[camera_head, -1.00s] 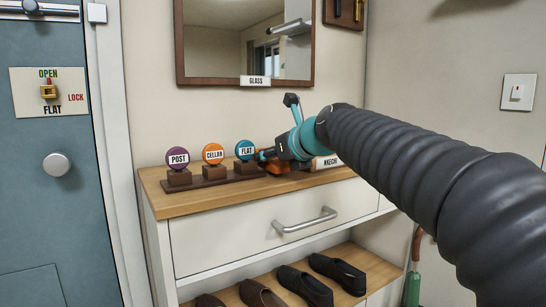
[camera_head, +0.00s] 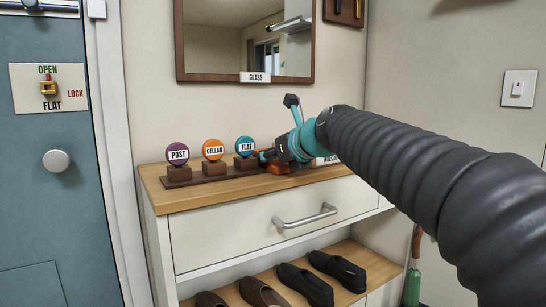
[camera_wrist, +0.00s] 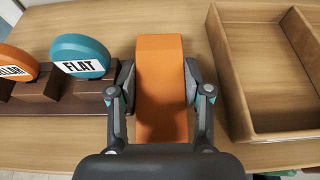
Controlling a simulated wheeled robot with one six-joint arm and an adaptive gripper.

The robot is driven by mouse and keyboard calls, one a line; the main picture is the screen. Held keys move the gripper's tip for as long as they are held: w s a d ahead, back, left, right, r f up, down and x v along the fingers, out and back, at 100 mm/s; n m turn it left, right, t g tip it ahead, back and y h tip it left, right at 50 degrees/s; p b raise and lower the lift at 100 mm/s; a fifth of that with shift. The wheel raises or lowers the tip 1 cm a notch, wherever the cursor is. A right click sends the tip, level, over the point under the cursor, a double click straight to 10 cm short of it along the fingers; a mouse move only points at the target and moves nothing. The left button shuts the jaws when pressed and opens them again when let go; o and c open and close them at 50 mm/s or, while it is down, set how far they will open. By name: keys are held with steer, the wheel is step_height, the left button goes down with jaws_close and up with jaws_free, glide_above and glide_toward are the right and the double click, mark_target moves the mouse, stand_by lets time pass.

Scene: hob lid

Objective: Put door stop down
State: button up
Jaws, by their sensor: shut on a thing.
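The door stop is an orange wedge-shaped block (camera_wrist: 161,85), seen between my gripper's fingers in the wrist view. My gripper (camera_wrist: 160,95) is shut on it, one finger on each side. In the head view the orange door stop (camera_head: 279,167) shows low at the top of the wooden cabinet (camera_head: 215,194), right of the FLAT disc, partly hidden by my gripper (camera_head: 272,157). It is at or very near the cabinet top; I cannot tell whether it touches.
A dark rack (camera_head: 205,179) holds the POST, CELLAR and FLAT discs just left of the door stop. A wooden tray (camera_wrist: 235,95) with compartments stands close on the right. The cabinet's front strip is clear. A mirror (camera_head: 245,78) hangs above.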

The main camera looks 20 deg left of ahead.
steer(key=shift+f, duration=0.2)
steer(key=o, duration=1.4)
steer(key=shift+w, duration=0.1)
steer(key=shift+c, duration=0.2)
steer(key=shift+f, duration=0.1)
steer(key=shift+f, duration=0.1)
